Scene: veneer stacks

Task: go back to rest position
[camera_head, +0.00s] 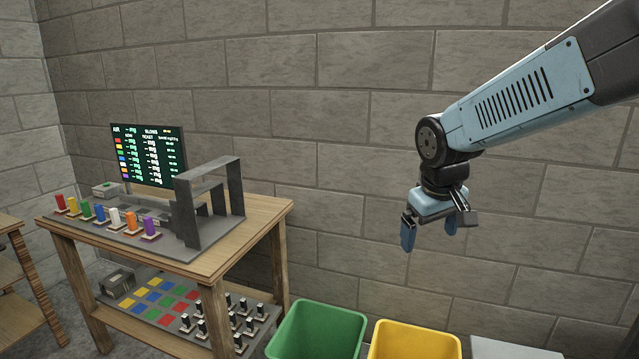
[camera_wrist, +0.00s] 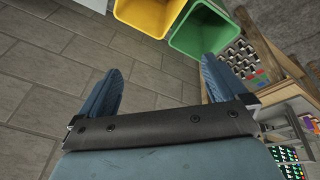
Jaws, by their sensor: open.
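My gripper (camera_head: 430,236) hangs from my blue arm at the right of the head view, fingers pointing down, in the air in front of the block wall. It is apart from everything around it. In the wrist view my gripper (camera_wrist: 155,90) shows its two blue fingers spread wide, with nothing between them but the floor behind.
A wooden table (camera_head: 262,214) at left carries a dark screen (camera_head: 150,155), a grey frame (camera_head: 210,195) and several coloured pegs. Its lower shelf holds coloured tiles. A green bin (camera_head: 318,332) and a yellow bin (camera_head: 415,343) stand below my gripper. The air around it is clear.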

